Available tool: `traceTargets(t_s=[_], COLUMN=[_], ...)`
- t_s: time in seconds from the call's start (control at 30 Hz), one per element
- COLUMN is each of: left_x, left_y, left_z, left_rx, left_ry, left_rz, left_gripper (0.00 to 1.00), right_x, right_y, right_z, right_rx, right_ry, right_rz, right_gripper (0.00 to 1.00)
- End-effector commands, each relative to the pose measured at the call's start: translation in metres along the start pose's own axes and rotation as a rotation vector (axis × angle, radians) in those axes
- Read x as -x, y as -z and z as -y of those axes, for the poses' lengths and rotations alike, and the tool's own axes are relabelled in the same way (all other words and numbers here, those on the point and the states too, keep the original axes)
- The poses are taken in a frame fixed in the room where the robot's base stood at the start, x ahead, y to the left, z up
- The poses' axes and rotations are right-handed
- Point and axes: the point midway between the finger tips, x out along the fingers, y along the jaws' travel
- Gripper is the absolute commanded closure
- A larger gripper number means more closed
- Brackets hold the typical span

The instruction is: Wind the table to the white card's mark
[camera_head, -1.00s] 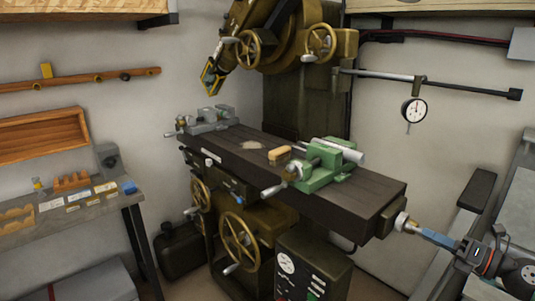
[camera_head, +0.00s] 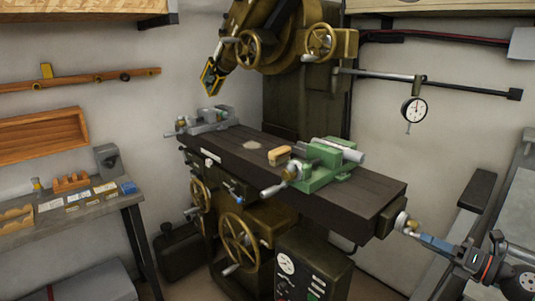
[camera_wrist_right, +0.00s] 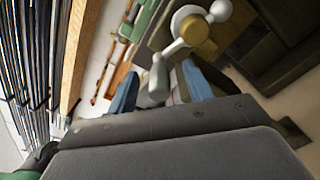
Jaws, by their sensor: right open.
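The dark machine table (camera_head: 375,190) is long and flat. A crank with a pale arm and brass hub (camera_head: 401,222) sits at its right end; it also shows in the right wrist view (camera_wrist_right: 197,28). My right gripper (camera_head: 422,236) is at this crank. In the right wrist view my blue fingers (camera_wrist_right: 160,88) are open, with the crank's grey grip (camera_wrist_right: 156,78) seen between them; contact cannot be told. Several small cards, among them a whitish one (camera_head: 105,187), lie on the left bench; their marks are too small to read. My left gripper is out of view.
A green vise (camera_head: 325,172), a grey vise (camera_head: 210,120) and a tan block (camera_head: 280,155) stand on the table. Brass handwheels (camera_head: 238,243) are on the machine's front. A dial gauge (camera_head: 414,109) hangs above right. The bench (camera_head: 110,208) is at left.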

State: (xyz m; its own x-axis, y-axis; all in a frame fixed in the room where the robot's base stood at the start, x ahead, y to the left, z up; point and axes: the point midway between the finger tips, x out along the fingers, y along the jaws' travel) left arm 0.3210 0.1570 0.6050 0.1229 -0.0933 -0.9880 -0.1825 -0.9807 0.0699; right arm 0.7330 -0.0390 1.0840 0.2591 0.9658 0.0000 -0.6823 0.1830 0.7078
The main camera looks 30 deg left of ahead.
Motion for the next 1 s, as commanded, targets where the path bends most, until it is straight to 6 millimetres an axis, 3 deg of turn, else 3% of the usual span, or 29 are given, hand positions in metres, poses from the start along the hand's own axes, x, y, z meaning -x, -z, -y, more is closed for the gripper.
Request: traceTargets(t_s=[0.27,0.8,1.0], left_x=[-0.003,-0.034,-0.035], left_y=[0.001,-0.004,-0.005], left_z=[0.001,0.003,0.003], left_rx=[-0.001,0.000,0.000], left_ry=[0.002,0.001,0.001], left_rz=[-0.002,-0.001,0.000], left_gripper=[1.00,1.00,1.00], right_x=[0.005,0.067,0.075], right_y=[0.001,0.002,0.000], right_z=[0.001,0.002,0.000], right_rx=[0.001,0.000,0.001], right_ry=[0.001,0.001,0.000], right_rz=[0.001,0.001,0.000], right_gripper=[0.49,0.49,0.49])
